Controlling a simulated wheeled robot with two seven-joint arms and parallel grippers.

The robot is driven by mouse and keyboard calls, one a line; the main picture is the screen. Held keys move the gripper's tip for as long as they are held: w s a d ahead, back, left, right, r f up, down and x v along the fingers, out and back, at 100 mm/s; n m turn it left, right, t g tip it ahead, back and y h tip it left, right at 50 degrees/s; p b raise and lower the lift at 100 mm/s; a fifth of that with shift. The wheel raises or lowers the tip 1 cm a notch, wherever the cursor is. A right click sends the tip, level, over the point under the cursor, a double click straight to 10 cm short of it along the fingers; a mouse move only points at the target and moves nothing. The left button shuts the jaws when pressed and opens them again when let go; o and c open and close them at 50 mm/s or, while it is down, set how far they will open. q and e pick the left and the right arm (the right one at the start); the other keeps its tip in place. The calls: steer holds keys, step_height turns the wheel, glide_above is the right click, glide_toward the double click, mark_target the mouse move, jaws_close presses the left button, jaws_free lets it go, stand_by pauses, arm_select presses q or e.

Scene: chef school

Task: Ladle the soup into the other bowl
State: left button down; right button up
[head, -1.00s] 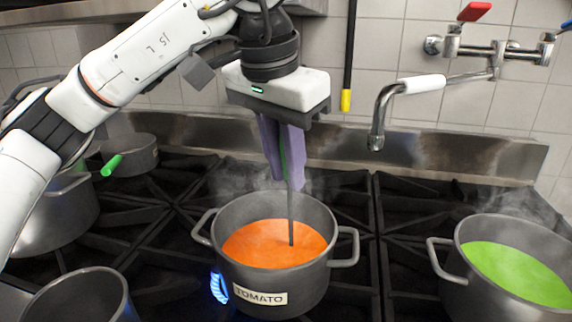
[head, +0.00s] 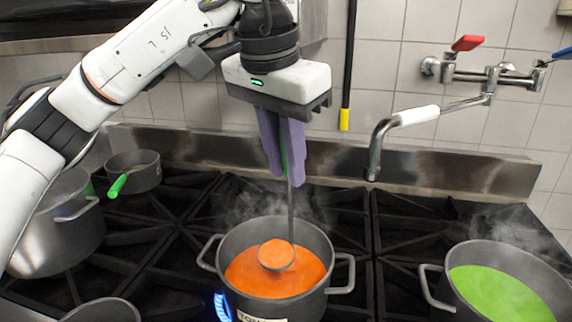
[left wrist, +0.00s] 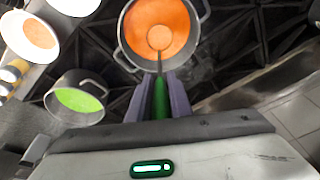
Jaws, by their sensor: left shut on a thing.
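My left gripper (head: 285,180), with purple fingers, is shut on the ladle's green handle, which shows between the fingers in the left wrist view (left wrist: 160,102). The ladle (head: 276,255) hangs down into the tomato pot (head: 207,257), its cup full of orange soup and level with or just above the soup surface (head: 262,287). In the left wrist view the cup (left wrist: 159,38) lies over the orange soup. A white bowl (left wrist: 18,48) with orange contents stands at the top left there. Another white bowl (left wrist: 75,6) is cut off by the top edge. My right gripper is out of view.
A pot of green soup (head: 447,298) stands at the right of the stove. A tap (head: 376,150) reaches out above the back. A small green-handled pan (head: 140,175) and a large pot (head: 62,232) stand at the left. A blue flame (head: 222,306) burns beside the tomato pot.

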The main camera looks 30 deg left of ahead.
arm_select(q)
steer(key=shift+r, duration=3.8)
steer(key=shift+d, duration=0.1)
steer(key=s+d, duration=0.7)
steer(key=s, duration=0.3)
steer(key=s+d, duration=0.7)
steer(key=s, duration=0.2)
steer(key=shift+s, duration=0.4)
